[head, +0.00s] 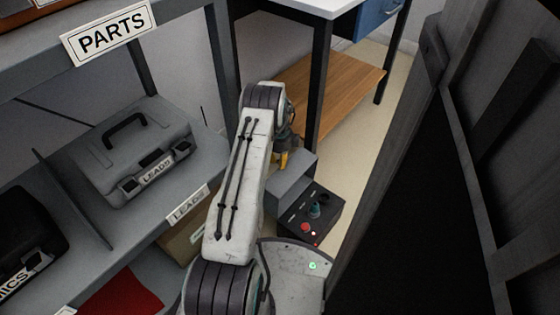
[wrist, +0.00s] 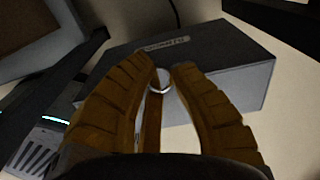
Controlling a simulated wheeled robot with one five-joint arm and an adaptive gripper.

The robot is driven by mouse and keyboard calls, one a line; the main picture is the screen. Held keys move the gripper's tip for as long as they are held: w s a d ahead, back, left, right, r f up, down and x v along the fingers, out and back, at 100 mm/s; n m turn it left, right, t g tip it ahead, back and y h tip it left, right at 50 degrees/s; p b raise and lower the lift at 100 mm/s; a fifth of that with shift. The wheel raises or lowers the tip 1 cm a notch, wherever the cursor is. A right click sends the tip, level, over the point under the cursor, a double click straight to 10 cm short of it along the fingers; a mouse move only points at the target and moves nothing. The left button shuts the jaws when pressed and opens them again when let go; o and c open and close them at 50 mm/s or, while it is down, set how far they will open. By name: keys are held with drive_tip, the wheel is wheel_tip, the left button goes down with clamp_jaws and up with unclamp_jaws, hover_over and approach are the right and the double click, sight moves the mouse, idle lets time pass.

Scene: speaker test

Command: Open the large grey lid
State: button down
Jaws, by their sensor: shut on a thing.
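The large grey lid (head: 291,183) looks like a boxy cover just behind a dark control box (head: 325,213) with a red button and a joystick. In the wrist view the grey lid (wrist: 232,92) has a dark top, a small label and a lighter front. My gripper (head: 283,160) is at the lid, partly hidden behind my arm in the head view. In the wrist view its yellow-brown fingers (wrist: 162,76) close around a small silver ring or knob (wrist: 160,89) at the lid's front. I cannot tell how far the lid is raised.
A grey shelf unit on the left holds a grey case (head: 133,152) marked LEADS and a black case (head: 28,238). A table with a wooden lower shelf (head: 325,90) stands behind. A dark panel (head: 420,200) closes in the right side, leaving a narrow strip of floor.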

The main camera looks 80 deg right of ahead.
drive_tip(key=shift+w+d+r, duration=0.1)
drive_tip(key=c, duration=1.1)
unclamp_jaws()
wheel_tip(320, 180, up, 12)
idle(0.8)
